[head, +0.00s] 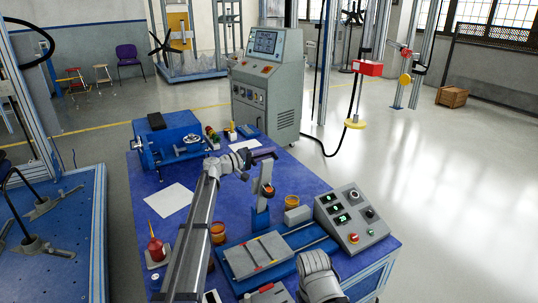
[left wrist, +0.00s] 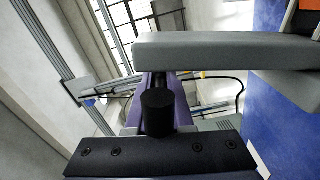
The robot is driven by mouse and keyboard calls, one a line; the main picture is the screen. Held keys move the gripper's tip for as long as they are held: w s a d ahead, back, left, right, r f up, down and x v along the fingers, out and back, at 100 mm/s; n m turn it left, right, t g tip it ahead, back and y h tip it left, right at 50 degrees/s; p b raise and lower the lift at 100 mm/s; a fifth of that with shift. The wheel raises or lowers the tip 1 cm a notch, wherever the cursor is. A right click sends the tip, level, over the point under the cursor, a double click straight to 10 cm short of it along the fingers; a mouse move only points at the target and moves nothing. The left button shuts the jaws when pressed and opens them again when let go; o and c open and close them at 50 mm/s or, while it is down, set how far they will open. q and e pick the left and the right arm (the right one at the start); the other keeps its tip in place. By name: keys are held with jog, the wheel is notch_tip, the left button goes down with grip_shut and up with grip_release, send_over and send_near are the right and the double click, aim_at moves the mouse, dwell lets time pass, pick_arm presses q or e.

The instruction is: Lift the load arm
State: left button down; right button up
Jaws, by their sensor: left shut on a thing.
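The load arm (head: 264,177) is a grey bar standing nearly upright on a blue post (head: 261,217) near the middle of the blue bench. In the left wrist view the grey bar (left wrist: 220,50) crosses the top, with a black cylindrical handle (left wrist: 158,112) in front of the gripper body. My left gripper (head: 264,155) is at the top of the load arm, its dark jaws shut on the handle. The exact contact is partly hidden. A part of my right arm shows at the bottom of the head view, but its gripper does not.
A control box (head: 350,217) with green displays stands on the bench's right side. A grey plate fixture (head: 258,256) is in front. Open floor is at the right.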

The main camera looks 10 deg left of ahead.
pick_arm(q)
jog(key=c, duration=0.8)
grip_release()
jog(key=v, duration=0.7)
jog(key=shift+s+a, duration=0.25)
jog(key=shift+a, duration=0.05)
jog(key=shift+a, duration=0.1)
